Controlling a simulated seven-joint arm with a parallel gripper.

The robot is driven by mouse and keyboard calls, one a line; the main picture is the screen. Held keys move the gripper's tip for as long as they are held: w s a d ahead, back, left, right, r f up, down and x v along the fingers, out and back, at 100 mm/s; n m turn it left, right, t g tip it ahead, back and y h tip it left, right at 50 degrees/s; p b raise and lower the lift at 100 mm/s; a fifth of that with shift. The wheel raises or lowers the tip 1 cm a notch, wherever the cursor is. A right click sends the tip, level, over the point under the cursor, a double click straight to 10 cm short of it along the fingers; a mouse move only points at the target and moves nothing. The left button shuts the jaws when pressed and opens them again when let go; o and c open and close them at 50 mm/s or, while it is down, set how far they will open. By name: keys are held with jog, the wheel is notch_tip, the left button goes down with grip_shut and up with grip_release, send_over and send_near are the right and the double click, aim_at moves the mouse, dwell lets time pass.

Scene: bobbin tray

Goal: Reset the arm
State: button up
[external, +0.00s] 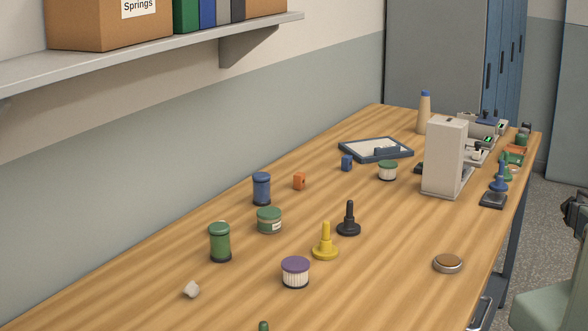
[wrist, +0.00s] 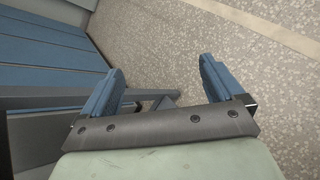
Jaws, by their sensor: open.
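My gripper (wrist: 160,65) shows in the wrist view with its two blue fingers wide apart. Nothing is between them; speckled floor shows behind the gap. In the external view, a dark part and a pale green part, likely of my arm, show at the right edge, off the table's right side. The fingers cannot be made out there.
The wooden table (external: 120,300) holds a blue spool (external: 261,189), a green spool (external: 220,242), a purple-lidded jar (external: 295,272), yellow (external: 324,243) and black (external: 348,221) knobbed pieces, and a white machine (external: 442,158). Blue panels (wrist: 45,60) flank my gripper's left side.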

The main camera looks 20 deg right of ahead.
jog(key=s+a+f+g, duration=0.2)
jog(key=s+a+f, duration=0.1)
jog(key=s+f, duration=0.35)
jog(key=s+a+f+m+g+y, duration=0.25)
jog(key=s+a+f, duration=0.4)
jog(key=a, duration=0.55)
jog(key=s+a+f+m+g+y, duration=0.15)
jog(key=s+a+f+m, duration=0.3)
jog(key=a+f, duration=0.55)
jog(key=s+a+m+g+y, duration=0.5)
jog(key=s+a+m, duration=0.4)
jog(key=s+a, duration=1.8)
jog(key=shift+s+a+r+g, duration=0.15)
jog(key=shift+a+r+g, duration=0.2)
jog(key=shift+a+g, duration=0.5)
